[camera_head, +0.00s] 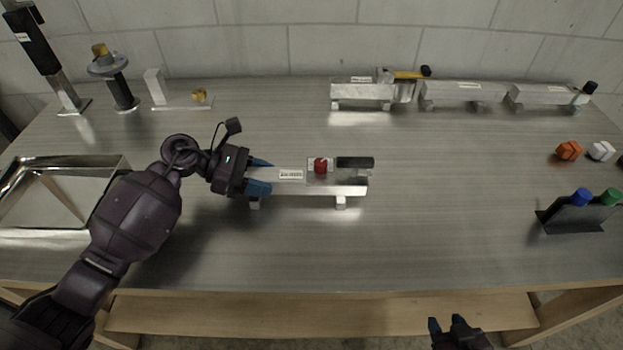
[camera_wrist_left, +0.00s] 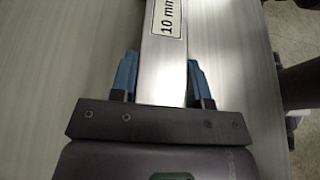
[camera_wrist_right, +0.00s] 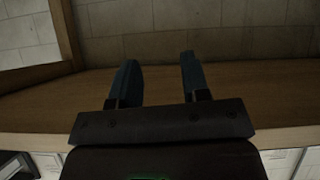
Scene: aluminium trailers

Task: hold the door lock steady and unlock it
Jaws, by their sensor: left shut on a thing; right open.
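The door lock (camera_head: 312,184) is a silver bar on two short feet in the middle of the table. It carries a label, a red knob (camera_head: 320,166) and a black handle (camera_head: 355,163) at its right end. My left gripper (camera_head: 260,176) is shut on the bar's left end, one blue finger on each side. In the left wrist view the bar (camera_wrist_left: 163,70) with a "10 mm" label runs between the fingers. My right gripper (camera_head: 447,325) is open and empty in front of the table's front edge. The right wrist view shows its parted fingers (camera_wrist_right: 158,80).
Several silver lock units (camera_head: 362,92) stand along the back right. A metal tray (camera_head: 70,163) lies at the left. Orange (camera_head: 568,150) and white (camera_head: 600,150) knobs and a dark holder (camera_head: 578,218) with blue and green caps are at the right.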

